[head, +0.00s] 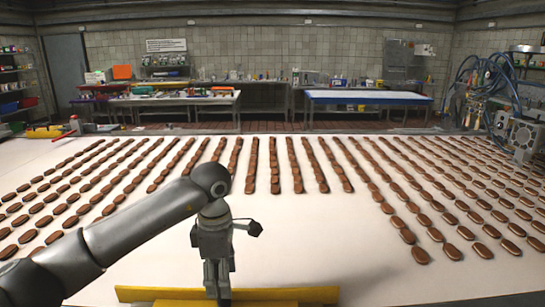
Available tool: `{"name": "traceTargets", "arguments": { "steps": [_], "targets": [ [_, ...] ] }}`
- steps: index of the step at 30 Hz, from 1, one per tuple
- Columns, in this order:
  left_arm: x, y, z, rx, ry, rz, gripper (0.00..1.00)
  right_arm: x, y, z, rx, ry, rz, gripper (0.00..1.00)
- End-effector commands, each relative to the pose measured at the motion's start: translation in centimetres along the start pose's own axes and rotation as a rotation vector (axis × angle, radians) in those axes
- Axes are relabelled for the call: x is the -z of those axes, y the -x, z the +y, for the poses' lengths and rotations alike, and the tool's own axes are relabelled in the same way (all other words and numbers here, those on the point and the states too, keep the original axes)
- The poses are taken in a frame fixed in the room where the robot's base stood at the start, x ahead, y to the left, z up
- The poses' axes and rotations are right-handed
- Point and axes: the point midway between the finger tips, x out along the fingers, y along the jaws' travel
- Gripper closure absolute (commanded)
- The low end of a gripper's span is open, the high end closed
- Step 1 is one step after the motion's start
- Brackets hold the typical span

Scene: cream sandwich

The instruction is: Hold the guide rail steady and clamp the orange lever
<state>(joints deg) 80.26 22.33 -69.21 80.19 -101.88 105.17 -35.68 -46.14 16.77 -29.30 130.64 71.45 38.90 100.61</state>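A yellow guide rail (285,294) runs across the bottom edge of the head view, at the near side of the white conveyor belt. My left arm comes in from the left, and my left gripper (222,298) points down at this rail. Its fingers overlap the rail in the picture; I cannot tell whether they touch it or grip it. No orange lever shows clearly near the rail. A small red-orange handle (64,135) stands out by another yellow rail piece (44,131) at the far left edge of the belt. My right gripper is not in view.
Rows of brown sandwich biscuits (275,165) cover the far part of the white belt (330,240). The near middle of the belt is bare. A machine with blue hoses (490,85) stands at the right. Workbenches (365,98) line the back wall.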

Motion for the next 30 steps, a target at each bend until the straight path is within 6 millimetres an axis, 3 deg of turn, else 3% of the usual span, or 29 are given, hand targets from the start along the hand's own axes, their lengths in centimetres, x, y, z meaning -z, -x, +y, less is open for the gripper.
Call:
{"name": "traceTargets", "arguments": {
  "steps": [11, 30],
  "targets": [
    [0.0, 0.7, 0.1, -0.002, 0.001, 0.000, 0.45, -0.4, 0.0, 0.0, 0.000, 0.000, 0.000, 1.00],
    [0.0, 7.1, 0.1, -0.002, 0.001, 0.001, 0.45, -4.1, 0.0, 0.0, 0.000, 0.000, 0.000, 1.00]
  ]
}}
